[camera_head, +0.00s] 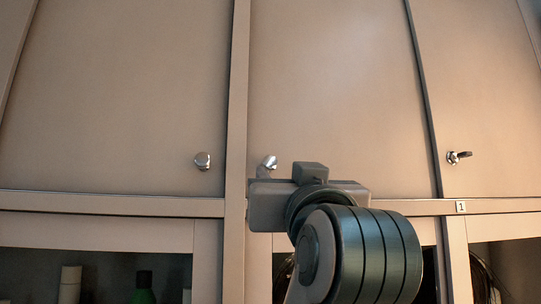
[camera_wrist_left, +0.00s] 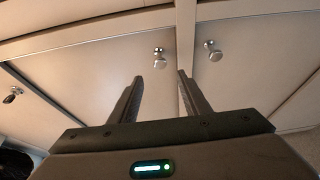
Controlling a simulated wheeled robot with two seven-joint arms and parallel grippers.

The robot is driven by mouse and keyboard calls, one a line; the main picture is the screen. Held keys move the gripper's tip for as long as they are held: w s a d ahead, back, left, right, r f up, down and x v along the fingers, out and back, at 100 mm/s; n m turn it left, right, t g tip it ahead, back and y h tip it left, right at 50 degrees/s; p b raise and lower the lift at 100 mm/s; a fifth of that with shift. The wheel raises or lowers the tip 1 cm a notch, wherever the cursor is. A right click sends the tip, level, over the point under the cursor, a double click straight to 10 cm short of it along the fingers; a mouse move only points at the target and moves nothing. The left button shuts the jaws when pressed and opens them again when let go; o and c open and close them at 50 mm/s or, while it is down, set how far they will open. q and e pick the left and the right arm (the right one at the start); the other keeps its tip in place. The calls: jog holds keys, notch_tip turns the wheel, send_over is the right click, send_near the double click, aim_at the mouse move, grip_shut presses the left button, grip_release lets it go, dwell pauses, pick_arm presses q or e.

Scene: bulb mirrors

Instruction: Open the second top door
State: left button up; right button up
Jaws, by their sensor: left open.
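The second top door (camera_head: 335,90) is a beige panel, closed, in the middle of the head view. Its small shiny knob (camera_head: 268,162) is at its lower left corner. My left gripper (camera_head: 282,198) is just below and in front of this knob; its fingertips are hidden in the head view. In the left wrist view the gripper (camera_wrist_left: 161,77) is open and empty, with two dark fingers apart. The same knob (camera_wrist_left: 159,58) shows beyond the fingertips, roughly in line with the gap; no contact is visible. My right gripper is in neither view.
The left top door (camera_head: 110,90) is closed, with a round knob (camera_head: 202,161) close to the dividing post (camera_head: 237,110). Below are glass-fronted compartments with bottles (camera_head: 70,285).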

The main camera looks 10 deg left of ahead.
aim_at(271, 165)
pick_arm(q)
jog(key=p+x, duration=0.6)
jog(key=x, duration=0.5)
jog(key=shift+w+a+r, duration=0.1)
jog(key=shift+w+a, duration=0.05)
jog(key=shift+w, duration=0.05)
jog(key=shift+w+a+r+p, duration=0.2)
jog(key=shift+w+p, duration=0.15)
jog(key=shift+w, duration=0.25)
grip_shut()
